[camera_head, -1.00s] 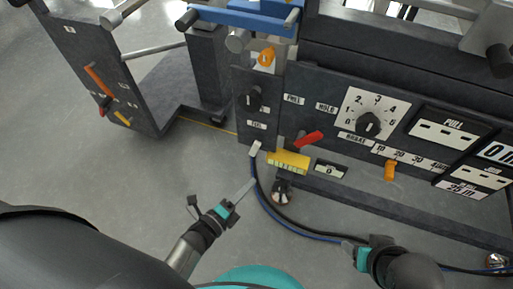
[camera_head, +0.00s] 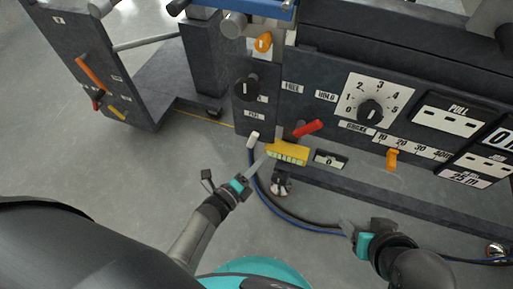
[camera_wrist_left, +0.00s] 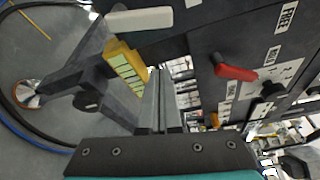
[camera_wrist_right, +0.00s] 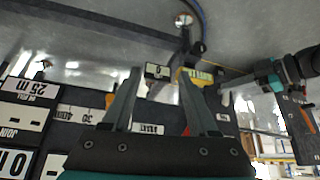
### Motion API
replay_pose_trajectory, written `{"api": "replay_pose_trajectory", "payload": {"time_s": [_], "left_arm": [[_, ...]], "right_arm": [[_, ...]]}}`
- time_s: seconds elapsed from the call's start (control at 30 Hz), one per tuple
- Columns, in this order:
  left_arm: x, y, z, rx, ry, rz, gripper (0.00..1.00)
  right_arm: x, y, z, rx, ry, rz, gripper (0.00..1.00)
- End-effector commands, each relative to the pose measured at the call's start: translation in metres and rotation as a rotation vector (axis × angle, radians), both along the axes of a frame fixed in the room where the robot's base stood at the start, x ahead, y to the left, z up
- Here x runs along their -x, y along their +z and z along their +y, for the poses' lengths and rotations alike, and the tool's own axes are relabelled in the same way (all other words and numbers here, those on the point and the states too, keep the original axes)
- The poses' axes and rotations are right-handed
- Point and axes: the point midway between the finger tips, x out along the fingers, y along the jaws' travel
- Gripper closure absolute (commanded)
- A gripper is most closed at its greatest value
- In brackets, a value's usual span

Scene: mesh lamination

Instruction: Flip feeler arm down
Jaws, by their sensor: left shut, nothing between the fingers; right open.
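I cannot tell for certain which part is the feeler arm. A red lever (camera_head: 308,129) sticks out from the dark machine panel, above a yellow labelled block (camera_head: 288,152). The red lever also shows in the left wrist view (camera_wrist_left: 235,72), right of the fingers. A white-ended piece (camera_head: 253,139) sits just left of the yellow block; in the left wrist view a pale bar (camera_wrist_left: 138,20) crosses above the fingers. My left gripper (camera_head: 259,166) is shut and empty, its tips just below and left of the yellow block. My right gripper (camera_head: 348,228) is open and empty, low in front of the panel.
The panel has a black numbered dial (camera_head: 371,110), an orange lever (camera_head: 392,158) on a scale, and a black knob (camera_head: 247,87). Dark and blue cables (camera_head: 290,218) run along the floor below. A side stand (camera_head: 100,60) is at the left. The floor between is open.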

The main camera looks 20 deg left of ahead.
Motion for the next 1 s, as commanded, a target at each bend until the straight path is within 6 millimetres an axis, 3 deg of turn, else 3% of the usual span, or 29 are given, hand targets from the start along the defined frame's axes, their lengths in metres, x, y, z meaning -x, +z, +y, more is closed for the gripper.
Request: {"api": "replay_pose_trajectory", "payload": {"time_s": [0.47, 0.7, 1.0], "left_arm": [[-0.041, -0.005, -0.015, 0.000, 0.001, 0.000, 1.00], [-0.041, 0.005, 0.017, -0.002, 0.002, 0.002, 1.00], [-0.041, 0.007, 0.024, 0.001, 0.002, 0.002, 1.00]], "right_arm": [[-0.027, -0.006, 0.033, -0.105, 0.045, -0.235, 0.41], [-0.024, -0.004, 0.027, -0.084, 0.038, -0.192, 0.41], [-0.023, -0.004, 0.025, -0.080, 0.036, -0.185, 0.41]]}}
